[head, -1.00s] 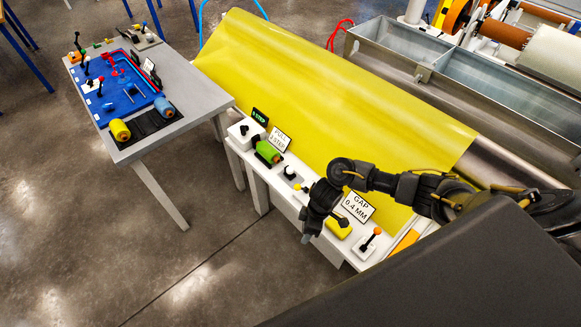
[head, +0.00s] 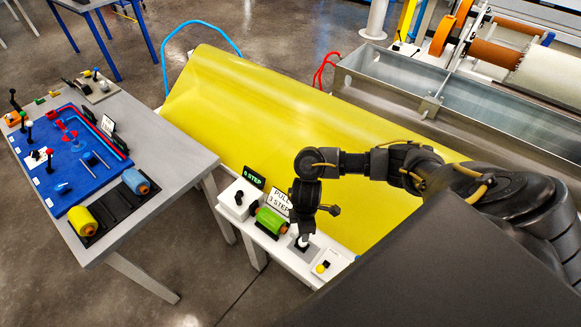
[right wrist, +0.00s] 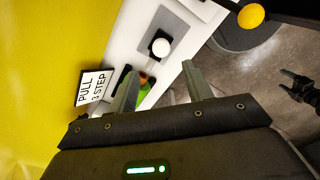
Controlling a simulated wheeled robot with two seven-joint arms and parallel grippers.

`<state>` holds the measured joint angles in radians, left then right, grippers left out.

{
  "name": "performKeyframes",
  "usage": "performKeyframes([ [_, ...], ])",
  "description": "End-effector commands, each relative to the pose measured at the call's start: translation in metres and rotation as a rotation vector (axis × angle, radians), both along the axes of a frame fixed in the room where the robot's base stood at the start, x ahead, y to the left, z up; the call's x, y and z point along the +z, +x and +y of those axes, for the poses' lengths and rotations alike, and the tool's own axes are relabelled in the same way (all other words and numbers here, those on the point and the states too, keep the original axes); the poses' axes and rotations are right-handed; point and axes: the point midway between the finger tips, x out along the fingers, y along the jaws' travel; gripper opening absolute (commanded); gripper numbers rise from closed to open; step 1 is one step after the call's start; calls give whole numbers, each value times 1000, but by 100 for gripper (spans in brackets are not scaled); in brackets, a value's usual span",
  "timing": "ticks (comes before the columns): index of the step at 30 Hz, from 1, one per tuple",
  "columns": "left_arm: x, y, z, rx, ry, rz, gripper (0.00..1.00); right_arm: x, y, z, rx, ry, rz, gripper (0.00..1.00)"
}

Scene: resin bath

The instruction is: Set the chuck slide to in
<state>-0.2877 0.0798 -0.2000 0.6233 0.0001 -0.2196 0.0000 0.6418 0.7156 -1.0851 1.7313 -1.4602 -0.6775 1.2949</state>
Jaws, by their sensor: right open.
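No label reading "chuck" is legible. A white round knob (right wrist: 160,46) stands on a grey plate (right wrist: 179,29) on the white bench, and may be the chuck slide; its setting cannot be told. My right gripper (right wrist: 161,84) is open and empty, its fingers pointing toward the knob and apart from it in the right wrist view. In the head view my right gripper hangs over the bench by the "PULL 3 STEP" sign (head: 277,200) and partly covers the plate. A dark two-fingered shape at the right edge of the wrist view looks like my left gripper (right wrist: 286,82).
A green roller (head: 271,222), a "STEP" display (head: 254,177) and a yellow knob (head: 320,268) stand along the bench. A yellow sheet (head: 270,110) slopes behind it. A grey table (head: 185,150) with a blue board (head: 75,165) is at left.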

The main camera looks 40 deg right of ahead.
Motion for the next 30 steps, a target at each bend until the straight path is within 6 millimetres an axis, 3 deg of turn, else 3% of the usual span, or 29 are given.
performKeyframes([
  [4,0,1,0,0,0,-1,79,0,-2,-1,-3,0,0,50],
  [8,-4,-13,0,0,0,16,79,-6,-2,-2,-7,0,1,50],
  [14,-24,-33,2,0,4,44,79,-40,-4,-2,-8,2,4,50],
  [17,-36,-31,2,0,3,41,79,-60,-4,-1,-8,2,4,50],
  [24,-49,1,0,0,-1,-3,79,-94,-3,-1,-5,0,3,50],
  [30,-51,-5,0,0,0,4,79,-107,-2,-1,-2,0,1,50],
])
